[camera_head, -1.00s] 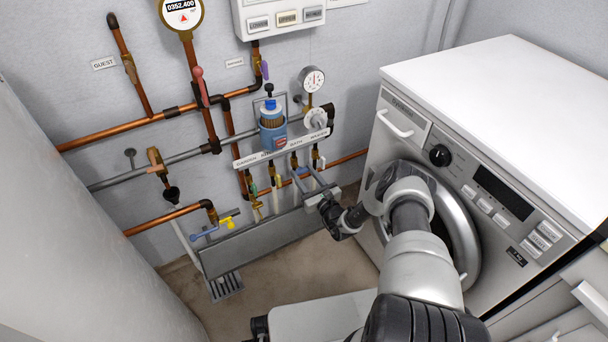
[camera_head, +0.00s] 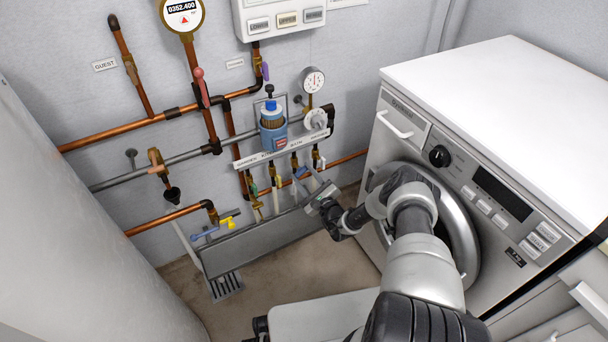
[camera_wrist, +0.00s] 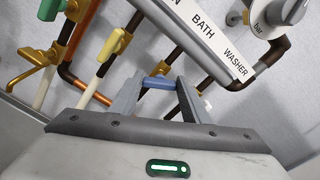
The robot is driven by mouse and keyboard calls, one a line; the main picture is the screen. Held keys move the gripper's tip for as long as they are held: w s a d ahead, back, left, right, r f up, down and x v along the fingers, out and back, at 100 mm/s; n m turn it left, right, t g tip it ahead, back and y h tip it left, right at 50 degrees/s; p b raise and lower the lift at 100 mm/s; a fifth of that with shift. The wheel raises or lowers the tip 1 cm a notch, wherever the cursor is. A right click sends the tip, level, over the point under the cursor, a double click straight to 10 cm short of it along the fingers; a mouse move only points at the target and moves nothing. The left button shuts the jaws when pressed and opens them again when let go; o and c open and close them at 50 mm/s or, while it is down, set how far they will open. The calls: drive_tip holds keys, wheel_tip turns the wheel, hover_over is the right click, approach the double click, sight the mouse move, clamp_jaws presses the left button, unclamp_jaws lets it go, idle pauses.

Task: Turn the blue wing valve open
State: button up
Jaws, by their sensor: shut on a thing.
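The blue wing valve (camera_wrist: 158,82) shows as a short blue bar between my fingertips in the wrist view, below the BATH label. In the head view its blue handle (camera_head: 301,171) is small and partly hidden by my fingers. My gripper (camera_wrist: 157,86) is shut on this handle, one grey finger at each end. In the head view my gripper (camera_head: 307,178) reaches the lower right of the valve row from the right. The valve body behind the handle is mostly hidden, so its exact angle is hard to tell.
A green handle (camera_wrist: 114,43) and a yellow handle (camera_wrist: 51,8) sit left of my fingers. The label rail (camera_wrist: 201,35) runs just above them. Another blue handle (camera_head: 203,233) is at the lower left. The washing machine (camera_head: 480,160) stands close on the right.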

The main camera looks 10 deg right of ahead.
drive_tip(key=n+p, duration=0.1)
drive_tip(key=n, duration=0.5)
drive_tip(key=shift+a, duration=0.1)
drive_tip(key=n+p, duration=0.1)
drive_tip(key=n, duration=0.4)
drive_tip(key=shift+f+p, duration=0.15)
drive_tip(key=shift+p, duration=0.25)
drive_tip(key=shift+n, duration=0.4)
drive_tip(key=o, duration=1)
drive_tip(key=shift+o, duration=0.2)
drive_tip(key=shift+s+f, duration=0.1)
